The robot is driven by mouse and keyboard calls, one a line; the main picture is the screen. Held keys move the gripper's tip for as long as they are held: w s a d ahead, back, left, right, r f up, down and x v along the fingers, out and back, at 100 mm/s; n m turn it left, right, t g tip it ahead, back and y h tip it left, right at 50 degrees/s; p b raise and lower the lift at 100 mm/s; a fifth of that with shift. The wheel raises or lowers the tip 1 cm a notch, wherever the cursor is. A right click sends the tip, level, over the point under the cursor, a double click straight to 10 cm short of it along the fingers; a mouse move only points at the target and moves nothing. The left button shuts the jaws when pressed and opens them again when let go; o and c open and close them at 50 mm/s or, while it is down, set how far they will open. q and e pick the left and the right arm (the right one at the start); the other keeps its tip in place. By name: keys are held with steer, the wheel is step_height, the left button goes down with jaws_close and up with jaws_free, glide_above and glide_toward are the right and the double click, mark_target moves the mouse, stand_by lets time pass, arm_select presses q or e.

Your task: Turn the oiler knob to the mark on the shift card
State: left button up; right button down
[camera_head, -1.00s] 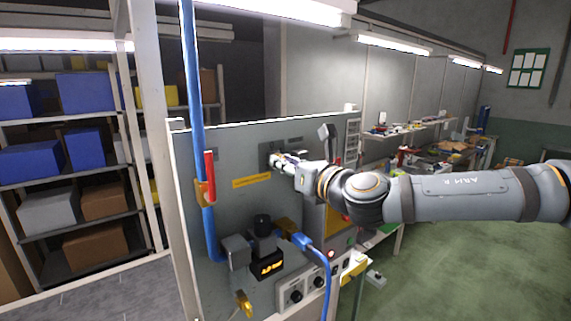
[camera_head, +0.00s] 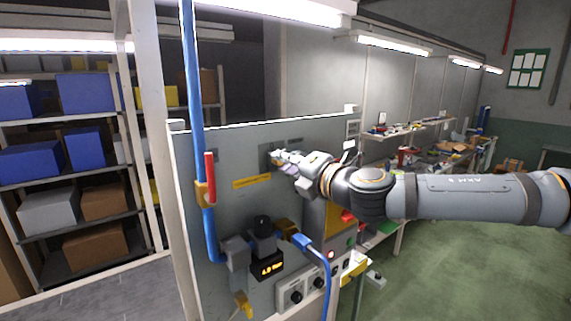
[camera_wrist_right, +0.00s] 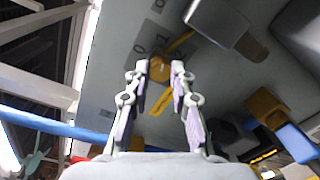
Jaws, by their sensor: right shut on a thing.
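My right gripper (camera_head: 276,156) is at the upper part of the grey panel. In the right wrist view its two fingers (camera_wrist_right: 160,72) are closed around a small yellow-orange handle (camera_wrist_right: 160,70), next to a dark plate with "0" and "1" marks. The fingers hide part of this handle. Lower on the panel, a black round knob (camera_head: 262,223) sits on a dark unit above a lit orange display (camera_head: 268,267); no gripper touches it. I cannot tell which part is labelled as the oiler knob. My left gripper is out of view.
A blue pipe (camera_head: 197,110) with a red-handled valve (camera_head: 209,168) runs down the panel's left side. Shelves with boxes stand at left; open green floor lies at right.

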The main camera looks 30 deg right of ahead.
steer(key=m+b, duration=0.2)
steer(key=m, duration=1.1)
steer(key=m+y+b, duration=0.1)
steer(key=m+b, duration=0.1)
steer(key=m, duration=1.1)
steer(key=shift+f+t, duration=0.2)
steer(key=shift+t, duration=0.1)
steer(key=shift+d+m, duration=0.1)
steer(key=shift+m, duration=0.3)
steer(key=c, duration=1.1)
jaws_free()
steer(key=shift+c, duration=0.2)
steer(key=shift+r, duration=0.1)
